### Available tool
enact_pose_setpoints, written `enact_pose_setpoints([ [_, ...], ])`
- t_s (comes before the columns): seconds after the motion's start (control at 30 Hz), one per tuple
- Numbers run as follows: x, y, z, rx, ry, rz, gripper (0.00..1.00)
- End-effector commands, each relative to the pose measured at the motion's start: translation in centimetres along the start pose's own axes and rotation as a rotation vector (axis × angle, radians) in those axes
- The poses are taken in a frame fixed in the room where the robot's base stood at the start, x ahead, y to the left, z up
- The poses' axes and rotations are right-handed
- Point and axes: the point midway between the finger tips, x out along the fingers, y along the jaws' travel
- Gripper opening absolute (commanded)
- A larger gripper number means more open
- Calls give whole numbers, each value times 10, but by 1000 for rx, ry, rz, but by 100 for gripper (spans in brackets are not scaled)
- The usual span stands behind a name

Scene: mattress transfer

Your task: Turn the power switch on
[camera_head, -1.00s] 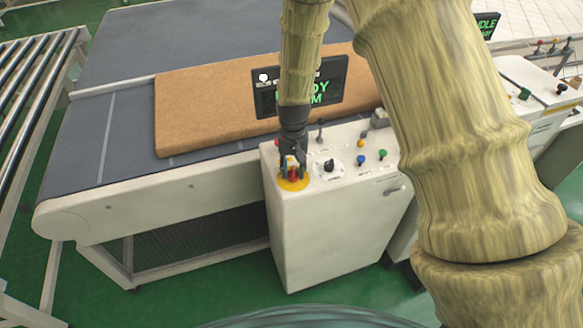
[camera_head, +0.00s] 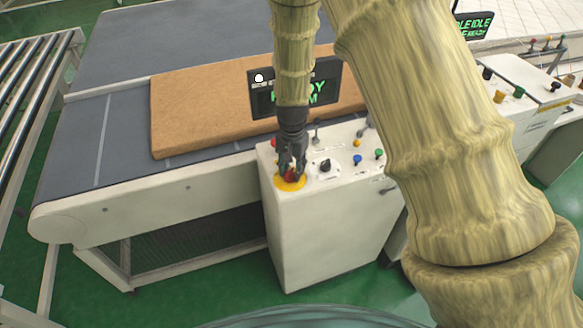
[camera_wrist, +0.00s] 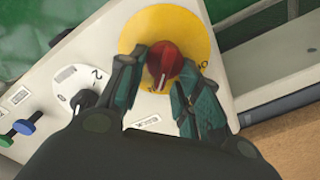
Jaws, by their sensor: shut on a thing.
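The power switch is a red rotary knob (camera_wrist: 164,62) on a round yellow plate (camera_wrist: 190,28) at the front left corner of the white control cabinet (camera_head: 325,235). In the head view the red knob (camera_head: 290,175) is mostly covered by my gripper (camera_head: 291,172), which reaches down onto it from above. In the wrist view my gripper (camera_wrist: 157,78) has its two dark fingers at either side of the knob, shut on it. A pale line on the knob points down in the wrist view. Lettering on the plate is partly hidden by the fingers.
A black selector (camera_head: 325,165), blue button (camera_head: 357,160) and green button (camera_head: 379,154) sit right of the knob. A screen (camera_head: 325,85) stands behind, partly hidden by my arm. A brown mattress (camera_head: 200,105) lies on the conveyor (camera_head: 80,150). Rollers (camera_head: 30,85) stand at left.

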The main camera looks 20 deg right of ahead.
Motion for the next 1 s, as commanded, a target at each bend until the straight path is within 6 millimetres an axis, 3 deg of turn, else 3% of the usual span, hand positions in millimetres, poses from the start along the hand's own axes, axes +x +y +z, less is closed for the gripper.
enact_pose_setpoints([
  [0.23,-2,-1,-2,1,4,-3,10],
  [0.27,-2,-1,-2,1,4,-3,37],
  [0.37,-2,-1,-2,0,3,-2,53],
  [0.73,-3,0,-1,-1,2,-1,53],
  [1.0,-34,-1,-1,-1,3,-3,53],
])
